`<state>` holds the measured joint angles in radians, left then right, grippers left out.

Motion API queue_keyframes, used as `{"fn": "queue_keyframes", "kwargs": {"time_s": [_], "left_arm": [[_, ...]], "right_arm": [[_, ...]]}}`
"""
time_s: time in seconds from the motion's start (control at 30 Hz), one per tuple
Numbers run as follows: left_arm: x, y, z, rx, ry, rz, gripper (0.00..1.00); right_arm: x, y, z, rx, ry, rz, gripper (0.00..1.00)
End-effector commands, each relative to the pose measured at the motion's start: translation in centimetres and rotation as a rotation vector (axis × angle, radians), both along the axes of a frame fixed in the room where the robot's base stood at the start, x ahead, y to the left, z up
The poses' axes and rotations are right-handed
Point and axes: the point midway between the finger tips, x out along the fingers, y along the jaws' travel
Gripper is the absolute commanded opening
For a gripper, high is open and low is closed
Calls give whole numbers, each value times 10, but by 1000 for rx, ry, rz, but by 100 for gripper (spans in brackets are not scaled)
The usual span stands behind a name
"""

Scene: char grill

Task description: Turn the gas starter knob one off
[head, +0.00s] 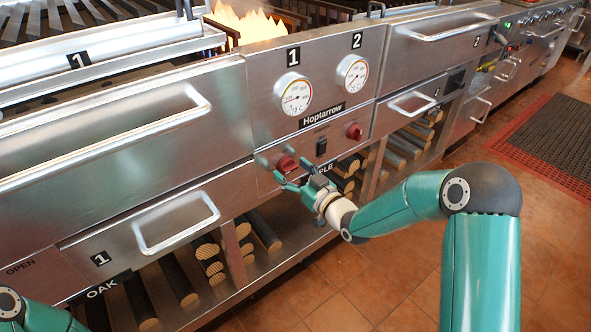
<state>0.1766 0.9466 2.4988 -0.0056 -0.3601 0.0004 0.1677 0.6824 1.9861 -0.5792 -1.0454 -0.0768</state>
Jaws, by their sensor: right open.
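The red knob (286,163) on the left of the steel panel, below the gauge marked 1, is the gas starter knob one. A second red knob (354,131) sits to its right, below the gauge marked 2. My right gripper (289,176) is open at the lower side of the left knob, its fingertips close to it. I cannot tell whether they touch it. My left arm shows only as a link in the lower left corner; its gripper is out of view.
A black switch (321,147) sits between the knobs. Drawer handles (178,222) stick out left of the panel. Flames (245,24) burn in the grill above. Logs lie on the shelf (278,286) below. The tiled floor in front is clear.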

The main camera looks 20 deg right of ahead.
Motion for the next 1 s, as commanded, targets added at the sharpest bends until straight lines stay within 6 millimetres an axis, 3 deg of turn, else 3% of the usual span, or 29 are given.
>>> {"fn": "queue_keyframes", "kwargs": {"time_s": [0.37,0.7,0.73,1.0], "left_arm": [[0,0,0,0,0,0,40],[0,0,0,0,0,0,40],[1,1,0,0,-1,3,40],[0,0,-3,0,0,0,40]], "right_arm": [[5,2,0,1,1,0,72],[5,1,0,1,0,-2,15],[5,-14,0,-1,0,-7,14],[4,-5,0,27,8,-13,14]]}}
